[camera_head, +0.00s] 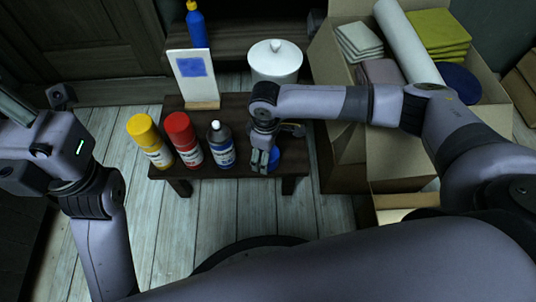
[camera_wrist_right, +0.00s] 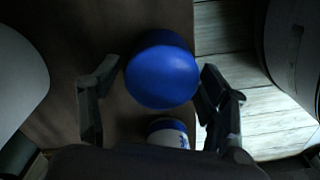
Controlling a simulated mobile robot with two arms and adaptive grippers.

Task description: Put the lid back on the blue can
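The blue can (camera_head: 221,148) stands upright on the dark low table, its dark shoulder and white top part uncovered. Its lower part also shows in the right wrist view (camera_wrist_right: 168,131). The blue lid (camera_head: 273,160) is right of the can, near the table's front edge, partly hidden by my right gripper (camera_head: 263,165). In the right wrist view the lid (camera_wrist_right: 163,80) lies between the two fingertips, which flank it very closely. I cannot tell whether they press on it. My left gripper (camera_head: 45,100) is at the far left, away from the table; its fingers are unclear.
A yellow can (camera_head: 149,138) and a red can (camera_head: 184,138) stand left of the blue can. Behind are a white lidded pot (camera_head: 275,65) and an upright card with a blue patch (camera_head: 193,75). A filled cardboard box (camera_head: 395,155) stands close to the table's right.

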